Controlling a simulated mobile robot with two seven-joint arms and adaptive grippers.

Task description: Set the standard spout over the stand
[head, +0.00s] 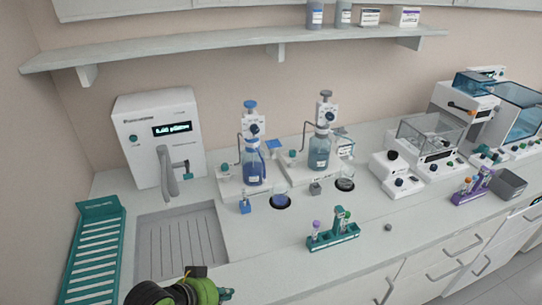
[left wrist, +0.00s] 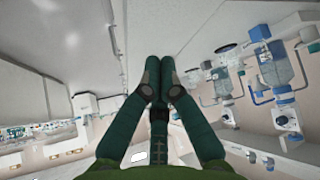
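Two bottle-top dispensers stand mid-counter in the head view. The left one has a blue bottle (head: 253,168) and a thin bent spout (head: 238,148) on its left side. The right one has a paler bottle (head: 319,153), a grey top and a similar spout (head: 305,133). I cannot tell which spout is the standard one, nor which piece is the stand. My left gripper (head: 226,294) is low at the front edge, away from both dispensers. In the left wrist view its fingers (left wrist: 158,72) are together, with nothing seen between them.
A beaker of blue liquid (head: 280,201) and another beaker (head: 345,184) stand in front of the dispensers. A teal tube rack (head: 335,238) is near the front. A sink (head: 168,250), a green drying rack (head: 97,255) and a white display unit (head: 145,120) are left. Balances (head: 437,140) stand right.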

